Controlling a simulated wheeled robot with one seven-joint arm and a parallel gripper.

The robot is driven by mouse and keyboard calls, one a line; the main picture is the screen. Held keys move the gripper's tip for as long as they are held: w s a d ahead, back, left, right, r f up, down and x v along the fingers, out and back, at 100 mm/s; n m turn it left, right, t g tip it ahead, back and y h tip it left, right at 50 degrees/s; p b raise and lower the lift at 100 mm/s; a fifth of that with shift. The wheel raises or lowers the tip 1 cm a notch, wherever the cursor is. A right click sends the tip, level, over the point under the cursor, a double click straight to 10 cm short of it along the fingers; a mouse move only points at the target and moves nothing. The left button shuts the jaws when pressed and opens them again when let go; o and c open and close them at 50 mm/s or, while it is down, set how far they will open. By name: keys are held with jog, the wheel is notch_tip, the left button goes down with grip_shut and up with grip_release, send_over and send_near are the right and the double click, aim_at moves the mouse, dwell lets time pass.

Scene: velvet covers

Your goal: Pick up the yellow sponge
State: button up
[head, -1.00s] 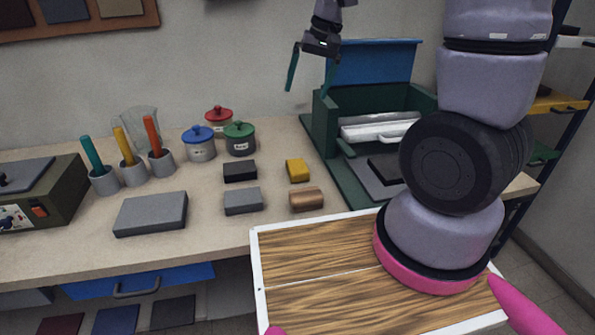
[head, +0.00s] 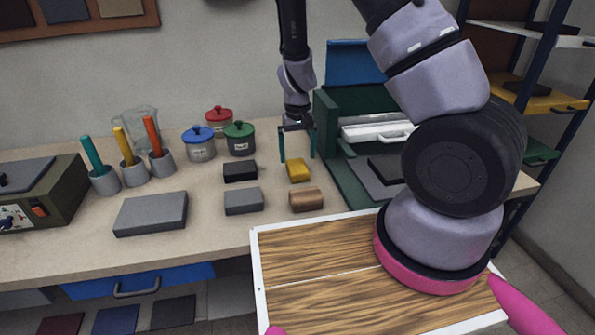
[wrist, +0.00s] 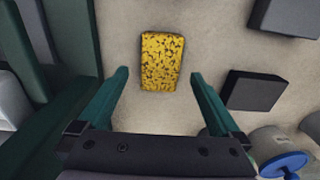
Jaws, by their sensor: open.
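The yellow sponge (head: 298,171) lies flat on the beige worktop, left of the green box. In the wrist view the speckled yellow sponge (wrist: 161,61) is seen from above, just beyond and between the fingertips. My gripper (head: 297,158) is open and points down over the sponge, with its green fingers to either side of it in the head view. In the wrist view my gripper (wrist: 157,77) holds nothing. I cannot tell exactly how high the fingertips are above the worktop.
Lidded pots, including a green-lidded one (head: 240,139), stand behind on the left. The open green box (head: 345,165) stands close on the right.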

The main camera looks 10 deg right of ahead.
aim_at(298, 165)
notch_tip(298, 165, down, 5)
jog(key=shift+f, duration=0.1)
jog(key=c, duration=1.3)
jog(key=shift+o, duration=0.2)
notch_tip(298, 165, up, 10)
jog(key=shift+r, duration=0.1)
jog(key=o, duration=0.6)
jog(key=c, duration=0.5)
